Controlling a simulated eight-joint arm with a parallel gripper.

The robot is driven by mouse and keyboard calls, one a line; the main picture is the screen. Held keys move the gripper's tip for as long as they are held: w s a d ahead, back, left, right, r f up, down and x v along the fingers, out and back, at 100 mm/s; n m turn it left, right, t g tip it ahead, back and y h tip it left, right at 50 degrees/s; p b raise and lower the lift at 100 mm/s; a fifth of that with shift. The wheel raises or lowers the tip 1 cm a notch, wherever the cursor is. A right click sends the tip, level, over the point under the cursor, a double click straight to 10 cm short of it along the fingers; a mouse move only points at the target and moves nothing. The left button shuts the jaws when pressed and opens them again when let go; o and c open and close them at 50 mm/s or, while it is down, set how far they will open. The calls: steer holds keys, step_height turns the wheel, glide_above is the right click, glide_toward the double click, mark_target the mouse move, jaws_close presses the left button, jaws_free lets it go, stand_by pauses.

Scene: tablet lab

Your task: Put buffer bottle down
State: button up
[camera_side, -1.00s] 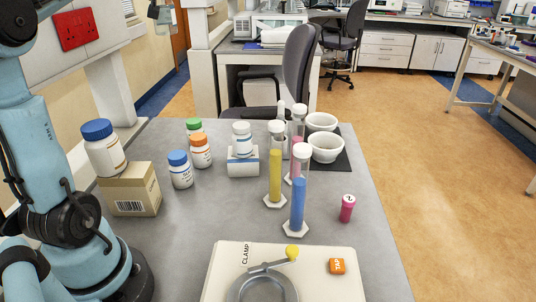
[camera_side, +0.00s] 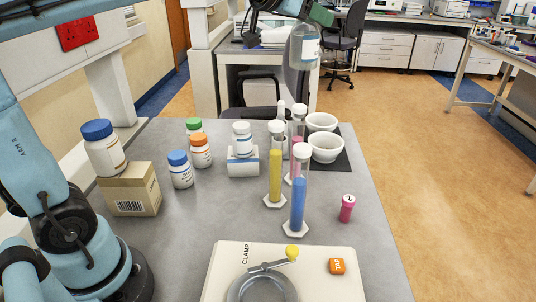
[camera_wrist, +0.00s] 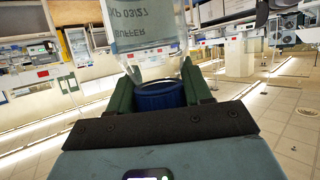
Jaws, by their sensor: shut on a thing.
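My gripper (camera_side: 312,16) is high at the top of the side view, beyond and above the far edge of the grey bench (camera_side: 190,240). It is shut on the buffer bottle (camera_side: 305,48), a clear bottle with a white label, which hangs below the fingers in the air. In the wrist view my gripper (camera_wrist: 160,93) has its green fingers on either side of the blue cap, and the buffer bottle (camera_wrist: 145,35) extends away from it. Its label reads BUFFER upside down there.
On the bench stand yellow (camera_side: 275,175) and blue (camera_side: 298,205) capped cylinders, white bowls (camera_side: 326,148) on a dark mat, several small bottles, a cardboard box (camera_side: 130,190) with a blue-capped bottle (camera_side: 103,148), a pink vial (camera_side: 347,208) and a clamp plate (camera_side: 320,285).

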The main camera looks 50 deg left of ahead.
steer(key=s+d+r+m+g+h, duration=0.2)
steer(key=s+d+m+g+h, duration=0.15)
steer(key=d, duration=0.75)
steer(key=s+d+r+m+g+h, duration=0.2)
steer(key=s+d+m+h, duration=0.25)
steer(key=d, duration=0.75)
steer(key=s+d+r+m+g+h, duration=0.1)
steer(key=s+d+m+g+h, duration=0.3)
steer(key=d, duration=0.7)
step_height(320, 180, down, 35)
steer(key=t, duration=0.1)
steer(key=shift+w+a+f+y, duration=0.15)
steer(key=shift+w+a+y, duration=0.05)
steer(key=shift+w+y, duration=0.1)
steer(key=shift+f+t, duration=0.1)
steer(key=shift+t, duration=0.15)
steer(key=o, duration=1.3)
